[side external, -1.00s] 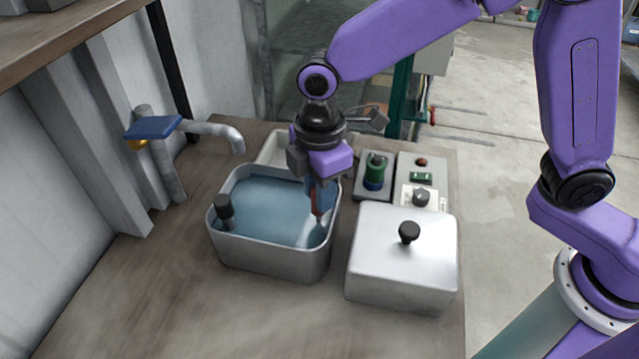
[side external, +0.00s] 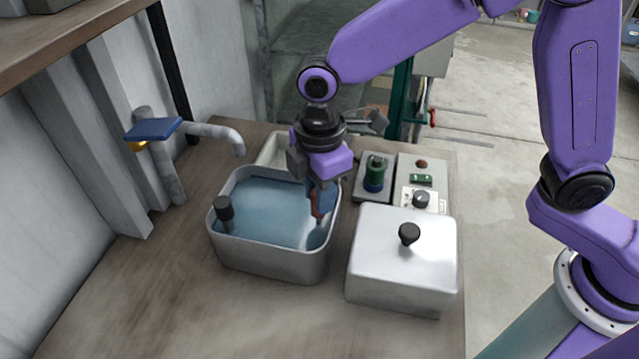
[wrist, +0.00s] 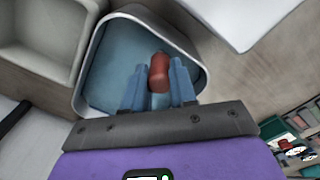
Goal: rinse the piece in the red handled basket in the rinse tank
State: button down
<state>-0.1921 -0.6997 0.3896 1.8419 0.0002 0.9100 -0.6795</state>
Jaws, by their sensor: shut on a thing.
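The rinse tank (side external: 262,262) is a grey, rounded tub of bluish water on the bench. My gripper (side external: 320,200) points down over its right side. In the wrist view my gripper (wrist: 160,92) has its blue fingers shut on the red handle (wrist: 159,70), with the tank (wrist: 97,50) around and below it. The red handle also shows in the side view (side external: 316,206), low at the tank's right inner wall. The basket and any piece in it are hidden below the handle and fingers. I cannot tell how deep they sit.
A lidded metal box (side external: 400,262) with a black knob stands close right of the tank. A dark knobbed post (side external: 224,208) stands at the tank's left. A tap (side external: 215,132) is at the back left. Control boxes (side external: 421,180) stand behind the lidded box. The bench front is clear.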

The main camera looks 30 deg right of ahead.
notch_tip(320, 180, up, 12)
dwell(2.4)
jog(key=shift+d, duration=0.1)
dwell(0.3)
